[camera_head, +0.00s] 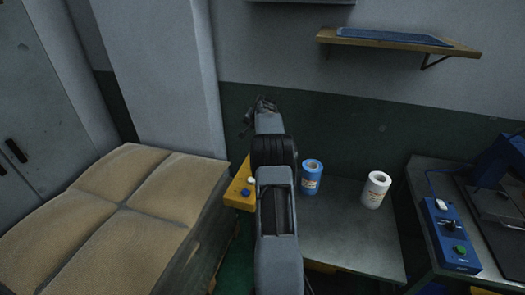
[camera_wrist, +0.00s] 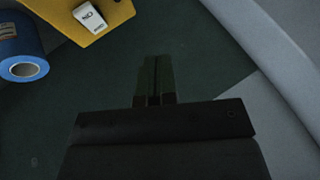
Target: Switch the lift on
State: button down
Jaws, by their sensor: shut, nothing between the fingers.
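A yellow control panel (camera_head: 236,196) stands between the sack pallet and the grey bench, partly hidden by my arm. My gripper (camera_head: 262,104) is raised in front of the dark green wall band, apart from the panel. In the wrist view my gripper (camera_wrist: 157,62) is shut and empty, with the rocker to its upper left.
A blue roll (camera_head: 312,176) and a white roll (camera_head: 376,189) stand on the grey bench (camera_head: 340,235). A blue control box (camera_head: 450,236) with a green button is at the right. Tan sacks (camera_head: 110,215) fill the left. A wooden shelf (camera_head: 400,42) hangs at the upper right.

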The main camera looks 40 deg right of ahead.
jog(key=s+d+f+m, duration=0.1)
jog(key=d+f, duration=0.1)
jog(key=d, duration=0.4)
jog(key=shift+s+d+f+m+h, duration=0.15)
jog(key=shift+s+f+m+h, duration=0.15)
jog(key=f+b, duration=0.2)
jog(key=f, duration=0.1)
jog(key=f+b, duration=0.2)
jog(key=b, duration=0.1)
jog(key=a+f+b, duration=0.1)
jog(key=f+b, duration=0.2)
jog(key=shift+s+a+f, duration=0.1)
jog(key=shift+s+f, duration=0.15)
jog(key=shift+f, duration=0.1)
jog(key=shift+f, duration=0.1)
dwell(1.7)
jog(key=shift+f+b, duration=0.3)
jog(key=shift+b, duration=0.15)
jog(key=shift+a+f+b, duration=0.1)
jog(key=shift+f+b, duration=0.25)
jog(key=shift+f, duration=0.05)
dwell(0.5)
jog(key=shift+r, duration=0.1)
jog(key=shift+r+p, duration=0.75)
jog(key=shift+p, duration=0.05)
